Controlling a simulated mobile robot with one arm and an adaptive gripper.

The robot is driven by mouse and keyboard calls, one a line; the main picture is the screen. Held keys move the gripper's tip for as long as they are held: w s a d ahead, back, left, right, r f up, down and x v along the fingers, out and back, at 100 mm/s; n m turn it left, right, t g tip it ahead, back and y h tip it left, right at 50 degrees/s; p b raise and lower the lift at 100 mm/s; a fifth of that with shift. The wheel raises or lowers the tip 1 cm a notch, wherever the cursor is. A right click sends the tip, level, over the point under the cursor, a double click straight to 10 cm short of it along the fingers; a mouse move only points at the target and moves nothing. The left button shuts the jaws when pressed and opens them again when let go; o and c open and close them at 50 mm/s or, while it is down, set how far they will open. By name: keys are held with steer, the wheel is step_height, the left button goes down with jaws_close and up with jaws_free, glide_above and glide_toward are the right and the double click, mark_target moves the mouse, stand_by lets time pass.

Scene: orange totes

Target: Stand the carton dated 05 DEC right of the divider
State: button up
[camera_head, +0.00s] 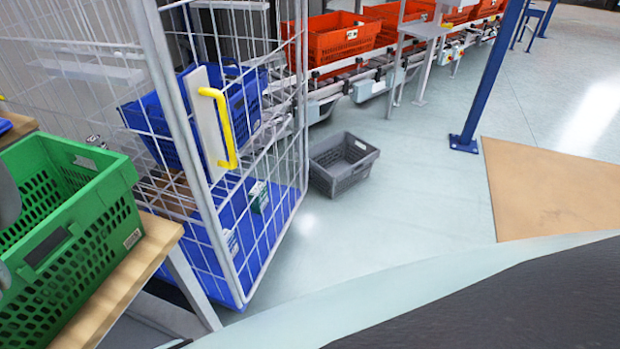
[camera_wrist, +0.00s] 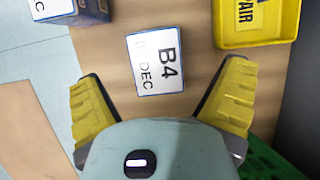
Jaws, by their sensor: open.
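A white label with a thin blue edge (camera_wrist: 155,61), seen from above in the wrist view, reads "B4" and a date ending in DEC. The day digits are too blurred to read, and I cannot tell how tall the thing under the label is. My gripper (camera_wrist: 160,80) is open, its two yellow fingers apart on either side below the label, with nothing between them. A dark blue carton (camera_wrist: 92,14) with a white label lies at the top left, cut by the frame edge. I cannot make out a divider. My gripper is not in the head view.
A yellow bin (camera_wrist: 257,38) with letters "AIR" stands right of the label on the wooden surface (camera_wrist: 195,25). A green crate (camera_head: 110,215) sits on a wooden bench (camera_head: 150,250). Beside it stands a wire cage (camera_head: 215,150); a grey crate (camera_head: 343,165) is on the floor.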

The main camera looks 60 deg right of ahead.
steer(key=shift+s+d+x, duration=0.1)
steer(key=shift+s+x, duration=0.05)
steer(key=shift+x, duration=0.8)
steer(key=shift+s+d+x, duration=0.1)
steer(key=shift+x, duration=0.85)
steer(key=shift+b+x, duration=0.6)
steer(key=shift+x, duration=0.4)
steer(key=shift+w, duration=0.1)
steer(key=c, duration=1.4)
